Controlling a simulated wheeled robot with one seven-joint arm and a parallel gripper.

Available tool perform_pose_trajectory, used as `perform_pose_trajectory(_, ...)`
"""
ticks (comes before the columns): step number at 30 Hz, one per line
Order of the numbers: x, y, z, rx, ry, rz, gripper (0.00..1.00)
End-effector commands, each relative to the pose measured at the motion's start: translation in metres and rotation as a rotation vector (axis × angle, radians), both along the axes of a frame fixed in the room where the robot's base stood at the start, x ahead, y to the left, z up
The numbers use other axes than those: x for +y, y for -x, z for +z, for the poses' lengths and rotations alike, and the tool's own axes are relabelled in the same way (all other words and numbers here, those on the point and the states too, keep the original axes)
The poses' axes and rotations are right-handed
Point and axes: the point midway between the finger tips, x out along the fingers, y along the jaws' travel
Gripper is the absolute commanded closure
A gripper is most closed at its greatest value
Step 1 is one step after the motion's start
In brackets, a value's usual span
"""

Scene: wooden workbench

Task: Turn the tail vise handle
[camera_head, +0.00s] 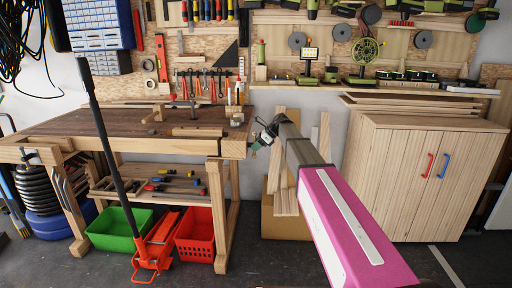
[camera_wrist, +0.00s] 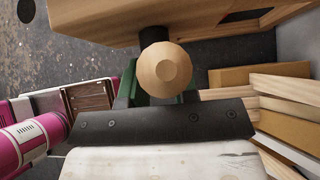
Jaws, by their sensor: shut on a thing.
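The tail vise handle shows in the wrist view as a round light-wood knob (camera_wrist: 165,70) on a short dark shaft, coming out of the end of the wooden bench. My gripper (camera_wrist: 158,92) has its green fingers at the two sides of the handle and is shut on it. In the head view my gripper (camera_head: 262,138) is at the right end of the workbench (camera_head: 233,149), and my arm reaches to it from the lower right. The handle is too small and covered to make out in the head view.
A wooden cabinet (camera_head: 415,185) stands to the right. Wooden boards and a cardboard box (camera_head: 283,222) stand behind my arm. A red floor jack (camera_head: 155,245), a green bin (camera_head: 118,228) and a red crate (camera_head: 196,235) are by the bench. Dark floor lies open in front.

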Motion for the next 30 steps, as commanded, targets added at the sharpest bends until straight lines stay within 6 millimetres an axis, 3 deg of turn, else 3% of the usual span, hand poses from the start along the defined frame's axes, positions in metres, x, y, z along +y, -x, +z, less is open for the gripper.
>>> perform_pose_trajectory(30,-0.0030,0.0013,-0.0002,0.667,-0.018,0.002,0.96)
